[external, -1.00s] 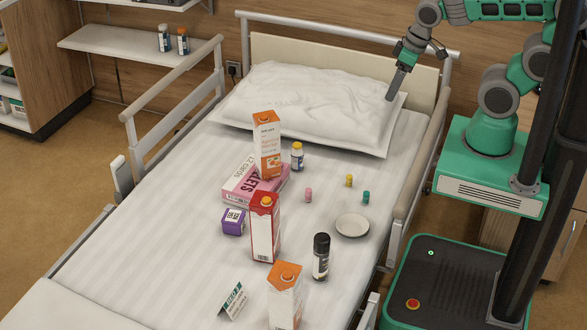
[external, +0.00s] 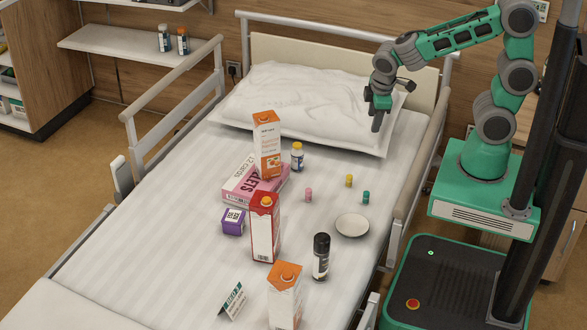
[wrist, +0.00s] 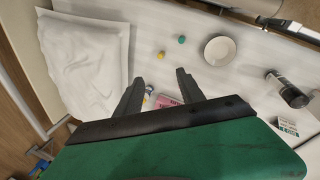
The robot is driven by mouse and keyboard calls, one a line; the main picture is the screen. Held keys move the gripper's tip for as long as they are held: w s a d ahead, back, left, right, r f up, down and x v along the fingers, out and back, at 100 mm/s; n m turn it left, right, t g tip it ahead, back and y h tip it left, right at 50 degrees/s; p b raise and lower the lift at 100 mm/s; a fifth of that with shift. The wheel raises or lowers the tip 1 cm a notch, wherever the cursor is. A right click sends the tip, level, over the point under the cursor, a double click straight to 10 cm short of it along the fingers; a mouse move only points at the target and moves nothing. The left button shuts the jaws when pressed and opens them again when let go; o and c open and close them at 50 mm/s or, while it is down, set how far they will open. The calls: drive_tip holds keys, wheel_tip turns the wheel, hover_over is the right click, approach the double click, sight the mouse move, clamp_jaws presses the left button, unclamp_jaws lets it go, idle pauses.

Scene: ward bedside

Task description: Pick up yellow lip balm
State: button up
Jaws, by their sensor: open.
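The yellow lip balm (external: 348,180) stands on the bed sheet, between a pink lip balm (external: 308,194) and a teal one (external: 366,197). In the wrist view the yellow lip balm (wrist: 161,54) shows beyond my fingertips, beside the teal one (wrist: 181,39). My gripper (external: 376,127) is above the pillow's right side, up and behind the yellow lip balm, pointing down. In the wrist view my gripper (wrist: 160,78) has its fingers apart with nothing held between them.
Cartons (external: 265,228), a pink box (external: 240,188), a purple box (external: 233,221) and a pill bottle (external: 297,156) are to the left. The bed's right rail (external: 418,180) borders the sheet.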

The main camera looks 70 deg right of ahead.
drive_tip(key=w+f+n+h+b, duration=0.2)
drive_tip(key=f+n+b, duration=0.15)
drive_tip(key=f, duration=0.55)
drive_tip(key=w+f+n+h+b, duration=0.2)
drive_tip(key=f+n+b, duration=0.15)
drive_tip(key=f, duration=0.55)
drive_tip(key=n+t+h+b, duration=0.1)
drive_tip(key=n+h+b, duration=0.4)
drive_tip(key=n+b, duration=0.3)
approach(349, 182)
drive_tip(key=shift+s+d+f, duration=0.3)
drive_tip(key=shift+d+f, duration=0.4)
drive_tip(key=shift+f, duration=0.1)
drive_tip(key=shift+a+f+n+t+h, duration=0.15)
drive_tip(key=shift+n+t+h, duration=0.15)
drive_tip(key=shift+t+h, duration=0.15)
drive_tip(key=shift+d+b, duration=0.3)
drive_tip(key=b+x, duration=0.1)
drive_tip(key=x, duration=0.2)
drive_tip(key=b+x, duration=0.1)
drive_tip(key=x, duration=0.2)
drive_tip(key=shift+w+d+f+b, duration=0.1)
drive_tip(key=shift+w+d+b, duration=0.2)
drive_tip(key=shift+w+b, duration=0.05)
drive_tip(key=shift+w+d, duration=0.15)
drive_tip(key=shift+d, duration=0.1)
drive_tip(key=shift+c, duration=0.5)
clamp_jaws()
